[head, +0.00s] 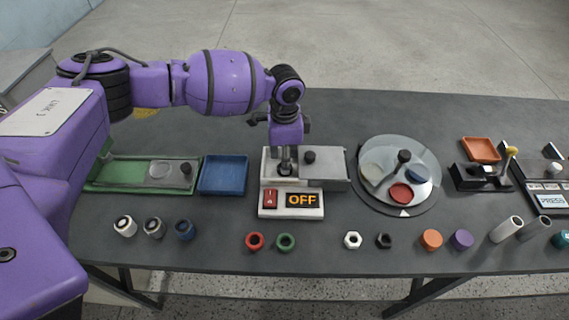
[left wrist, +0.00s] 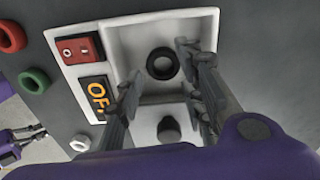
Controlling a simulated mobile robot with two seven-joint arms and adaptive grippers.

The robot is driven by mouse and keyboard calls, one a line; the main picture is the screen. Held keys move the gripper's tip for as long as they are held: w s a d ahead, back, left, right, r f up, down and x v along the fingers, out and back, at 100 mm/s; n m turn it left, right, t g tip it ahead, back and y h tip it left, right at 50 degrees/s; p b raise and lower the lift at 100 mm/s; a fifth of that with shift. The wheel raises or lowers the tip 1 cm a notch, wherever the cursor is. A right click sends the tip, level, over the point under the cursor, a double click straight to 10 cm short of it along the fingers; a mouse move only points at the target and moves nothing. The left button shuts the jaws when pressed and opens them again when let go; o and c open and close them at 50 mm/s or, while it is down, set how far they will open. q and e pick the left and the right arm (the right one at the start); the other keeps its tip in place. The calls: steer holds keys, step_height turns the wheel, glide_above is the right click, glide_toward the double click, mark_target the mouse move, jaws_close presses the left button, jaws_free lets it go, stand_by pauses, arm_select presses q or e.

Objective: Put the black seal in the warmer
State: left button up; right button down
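The warmer (head: 270,183) is a light grey box in the middle of the table, with a red switch (head: 270,199) and a display (head: 302,200) reading OFF. Its lid (head: 330,171) with a black knob is slid to the right, baring the well. The black seal (left wrist: 151,65), a dark ring, lies in the warmer's well in the left wrist view. My left gripper (head: 286,163) points down just over the well. In the left wrist view its fingers (left wrist: 160,90) are apart, with nothing between them. What seems to be my right gripper (left wrist: 30,132) shows small at the lower left edge.
A red ring (head: 255,241) and a green ring (head: 286,242) lie in front of the warmer. White and black nuts (head: 384,241) lie to their right. A blue tray (head: 223,175) stands left of the warmer, a round dial plate (head: 377,209) right of it.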

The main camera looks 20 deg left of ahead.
arm_select(q)
step_height(320, 180, up, 10)
steer(key=shift+f, duration=0.25)
stand_by(0.6)
stand_by(0.5)
